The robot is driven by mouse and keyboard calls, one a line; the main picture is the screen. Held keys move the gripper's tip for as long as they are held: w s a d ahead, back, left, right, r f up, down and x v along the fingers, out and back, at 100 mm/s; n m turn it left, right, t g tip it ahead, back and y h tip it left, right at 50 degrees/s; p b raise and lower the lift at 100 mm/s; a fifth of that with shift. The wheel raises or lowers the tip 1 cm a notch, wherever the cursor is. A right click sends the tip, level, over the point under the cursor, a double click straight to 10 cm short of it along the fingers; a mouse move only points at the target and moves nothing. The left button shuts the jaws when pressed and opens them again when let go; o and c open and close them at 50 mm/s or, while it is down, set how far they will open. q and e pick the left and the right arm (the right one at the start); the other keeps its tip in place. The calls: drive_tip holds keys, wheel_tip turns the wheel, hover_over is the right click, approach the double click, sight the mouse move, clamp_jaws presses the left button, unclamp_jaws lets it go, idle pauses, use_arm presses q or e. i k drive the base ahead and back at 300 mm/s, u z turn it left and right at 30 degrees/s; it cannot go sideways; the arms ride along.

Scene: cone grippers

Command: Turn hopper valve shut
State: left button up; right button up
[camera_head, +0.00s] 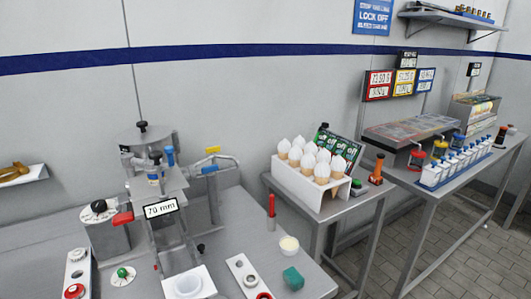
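A metal machine stands on the left bench, with a black-knobbed cylindrical vessel (150,143) on top that looks like the hopper. Blue-marked fittings (168,157) sit just below it. A pipe with a blue handle (209,170) and a yellow tag (212,150) is to its right. A red lever (122,219) sticks out at the lower left of the machine. I cannot tell which of these is the hopper valve, or whether it is open or shut. Neither of my grippers is in view.
A "70 mm" sign (161,208) stands in front of the machine. A dial unit (100,210) and a red-button panel (75,285) are at left. A cone rack (306,187) stands on another table.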

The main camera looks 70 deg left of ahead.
sight(210, 170)
drive_tip(key=i, duration=2.05)
drive_tip(key=u, duration=2.65)
drive_tip(key=i, duration=0.9)
drive_tip(key=u, duration=3.2)
